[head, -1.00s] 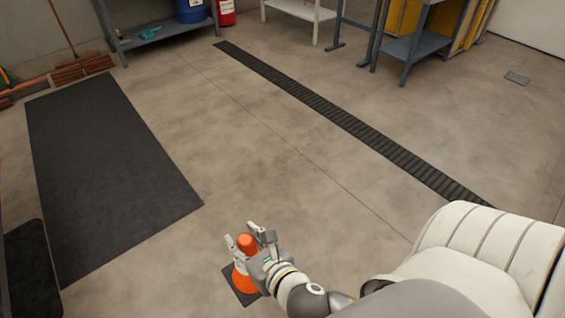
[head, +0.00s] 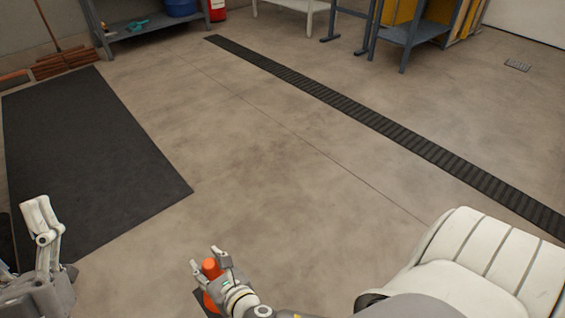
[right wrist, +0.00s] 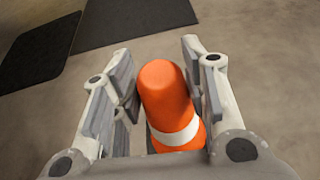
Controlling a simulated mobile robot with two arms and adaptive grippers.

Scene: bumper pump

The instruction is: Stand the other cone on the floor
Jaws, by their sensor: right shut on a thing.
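An orange traffic cone (head: 211,269) with a white band stands roughly upright at the bottom middle of the head view. My right gripper (head: 208,258) is shut on its upper part, one finger on each side. In the right wrist view the cone (right wrist: 166,92) sits between the fingers of my right gripper (right wrist: 163,80). Its dark base is mostly hidden, and I cannot tell whether it touches the floor (head: 290,180). My left gripper (head: 22,235) is at the lower left, empty, and appears open, partly cut off by the picture edge. No second cone shows.
A large black mat (head: 90,150) lies at the left, with a smaller dark mat (right wrist: 38,50) beside it. A dark drain strip (head: 390,125) crosses the floor. Shelves and a blue workbench (head: 415,33) stand at the back. The middle floor is clear.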

